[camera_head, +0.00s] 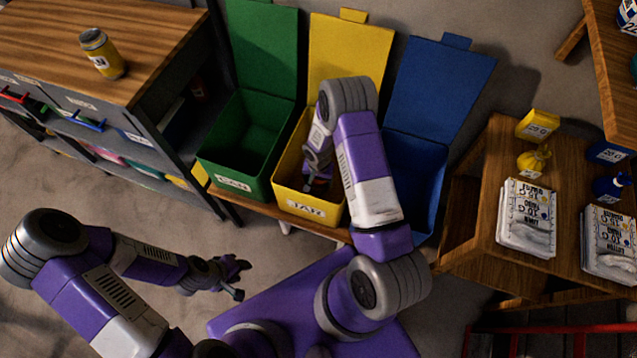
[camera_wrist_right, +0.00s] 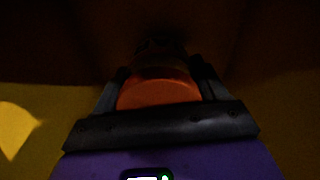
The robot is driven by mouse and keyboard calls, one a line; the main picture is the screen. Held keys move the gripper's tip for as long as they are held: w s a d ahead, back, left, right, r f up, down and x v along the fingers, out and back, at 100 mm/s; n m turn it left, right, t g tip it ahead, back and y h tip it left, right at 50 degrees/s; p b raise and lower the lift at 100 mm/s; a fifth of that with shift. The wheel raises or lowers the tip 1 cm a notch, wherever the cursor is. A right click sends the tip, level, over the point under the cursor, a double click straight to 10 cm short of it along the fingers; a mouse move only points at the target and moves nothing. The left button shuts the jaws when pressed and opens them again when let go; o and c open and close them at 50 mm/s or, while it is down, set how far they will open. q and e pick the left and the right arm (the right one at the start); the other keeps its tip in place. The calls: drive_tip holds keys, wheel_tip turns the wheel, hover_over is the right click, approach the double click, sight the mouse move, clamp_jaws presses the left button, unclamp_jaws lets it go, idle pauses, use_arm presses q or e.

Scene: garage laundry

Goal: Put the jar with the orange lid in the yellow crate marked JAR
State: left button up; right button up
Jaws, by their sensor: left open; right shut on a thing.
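The yellow crate (camera_head: 285,197) marked JAR stands with its lid up between a green and a blue crate. My right arm reaches over it, and my right gripper (camera_head: 314,178) is down inside its opening. In the right wrist view, the gripper (camera_wrist_right: 157,88) is shut on the jar with the orange lid (camera_wrist_right: 158,94), one finger on each side of the lid. The jar's body is dark beyond the lid, and I cannot tell whether it touches the crate floor. My left gripper (camera_head: 238,280) is open and empty, above the floor in front of the crates.
The green crate (camera_head: 232,183) marked CAN is on the left, the blue crate (camera_head: 428,180) on the right, partly behind my right arm. A yellow can (camera_head: 103,54) stands on the wooden-topped cabinet (camera_head: 150,45). A wooden table (camera_head: 478,215) at right holds bags and boxes.

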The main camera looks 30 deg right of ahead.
drive_tip(key=shift+f, duration=0.75)
drive_tip(key=shift+r, duration=0.1)
drive_tip(key=shift+f, duration=0.25)
drive_tip(key=o, duration=1.3)
drive_tip(key=shift+c, duration=0.2)
